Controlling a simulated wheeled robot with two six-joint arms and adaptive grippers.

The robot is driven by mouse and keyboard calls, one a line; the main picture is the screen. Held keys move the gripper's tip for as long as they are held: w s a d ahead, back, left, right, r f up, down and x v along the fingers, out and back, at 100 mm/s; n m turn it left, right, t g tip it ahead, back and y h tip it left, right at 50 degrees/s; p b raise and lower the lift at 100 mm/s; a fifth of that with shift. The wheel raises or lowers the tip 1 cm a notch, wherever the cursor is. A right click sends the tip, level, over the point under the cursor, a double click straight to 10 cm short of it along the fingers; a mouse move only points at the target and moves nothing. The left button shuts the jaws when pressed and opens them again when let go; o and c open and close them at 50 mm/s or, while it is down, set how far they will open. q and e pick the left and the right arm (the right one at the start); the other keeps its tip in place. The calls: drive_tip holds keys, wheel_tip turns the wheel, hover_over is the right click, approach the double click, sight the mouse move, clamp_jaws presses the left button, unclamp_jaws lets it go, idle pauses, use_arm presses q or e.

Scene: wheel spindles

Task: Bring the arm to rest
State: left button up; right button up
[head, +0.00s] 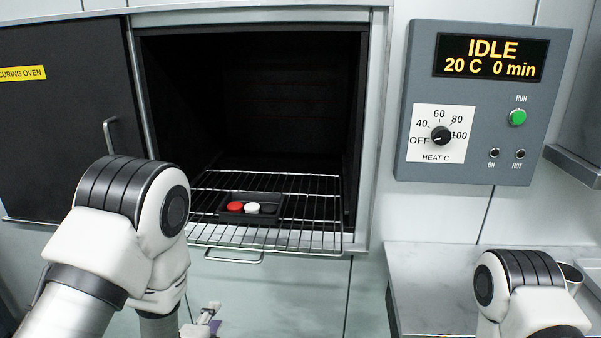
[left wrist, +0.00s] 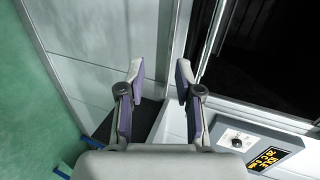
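My left arm comes in from the left in the head view. Its gripper (head: 207,322) is at the bottom edge, low in front of the oven and mostly hidden by my arm and cut off by the frame. In the left wrist view the two fingers of the left gripper (left wrist: 159,72) stand apart with nothing between them, so it is open and empty. Only a joint of my right arm shows at the lower right of the head view; its gripper is out of the picture.
The curing oven (head: 250,95) stands open, its door (head: 70,120) swung left. A wire rack (head: 310,215) sticks out, bearing a black tray (head: 232,217) with a red and a white piece. The control box (head: 400,150) reads IDLE, 20 C. A grey counter (head: 430,275) lies right.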

use_arm(q)
drive_tip(key=s+a+f+n+g, duration=0.1)
drive_tip(key=s+f+n+g, duration=0.1)
drive_tip(key=s+f, duration=0.35)
drive_tip(key=s+a+f+n+g, duration=0.1)
drive_tip(key=s+a+f+g, duration=0.15)
drive_tip(key=f, duration=0.55)
drive_tip(key=s+f+n+g, duration=0.4)
drive_tip(key=s+n, duration=0.3)
drive_tip(key=s, duration=0.3)
drive_tip(key=s+f+n+g, duration=0.5)
drive_tip(key=s+n, duration=0.3)
drive_tip(key=s, duration=0.3)
drive_tip(key=shift+s+d+g, duration=0.15)
drive_tip(key=shift+s+g, duration=0.05)
drive_tip(key=shift+g, duration=0.15)
